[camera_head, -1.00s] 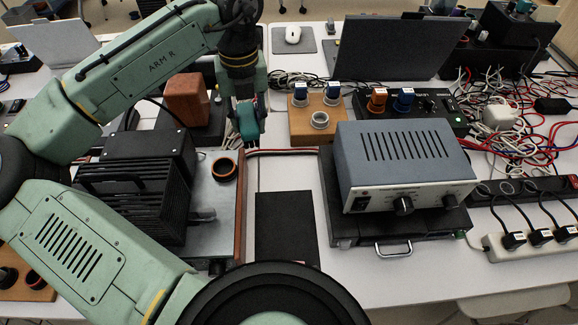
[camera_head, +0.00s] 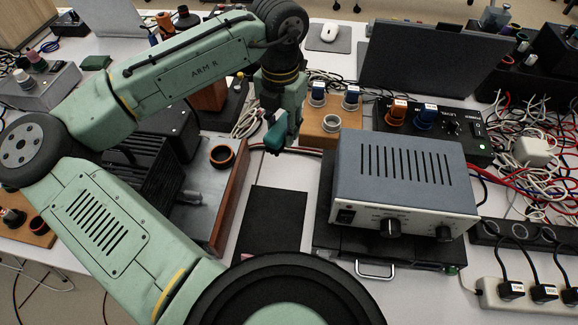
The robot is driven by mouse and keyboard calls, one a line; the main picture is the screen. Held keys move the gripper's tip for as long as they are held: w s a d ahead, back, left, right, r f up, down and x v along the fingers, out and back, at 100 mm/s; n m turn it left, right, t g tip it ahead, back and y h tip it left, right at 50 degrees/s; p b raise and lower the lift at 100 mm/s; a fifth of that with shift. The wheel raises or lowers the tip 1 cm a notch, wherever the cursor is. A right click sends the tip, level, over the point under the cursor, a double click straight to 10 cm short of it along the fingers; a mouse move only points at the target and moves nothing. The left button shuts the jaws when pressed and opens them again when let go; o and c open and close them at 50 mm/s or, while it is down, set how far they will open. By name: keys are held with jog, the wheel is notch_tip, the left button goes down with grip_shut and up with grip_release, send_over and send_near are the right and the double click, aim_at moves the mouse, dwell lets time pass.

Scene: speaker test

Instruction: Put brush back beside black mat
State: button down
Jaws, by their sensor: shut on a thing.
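The black mat (camera_head: 272,228) lies flat on the white table, between the wooden-edged board on the left and the blue-grey power unit on the right. My gripper (camera_head: 279,141) is above the table beyond the mat's far edge, pointing down. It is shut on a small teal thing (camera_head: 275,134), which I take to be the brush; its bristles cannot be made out. The teal thing is apart from the mat. The fingertips are small and partly hidden by it.
The power unit (camera_head: 404,180) stands close right of the mat on a black case. A wooden block with sockets (camera_head: 324,131) is right of my gripper. A board with a dark ring (camera_head: 222,156) is at left. White table shows narrowly around the mat.

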aim_at(284, 167)
jog(key=shift+d+f, duration=0.2)
notch_tip(284, 167, down, 10)
jog(key=b, duration=1)
jog(key=shift+f, duration=0.1)
jog(key=c, duration=1.2)
grip_release()
notch_tip(284, 167, up, 11)
jog(key=p, duration=1)
jog(key=shift+r+p, duration=0.4)
jog(key=shift+r, duration=0.3)
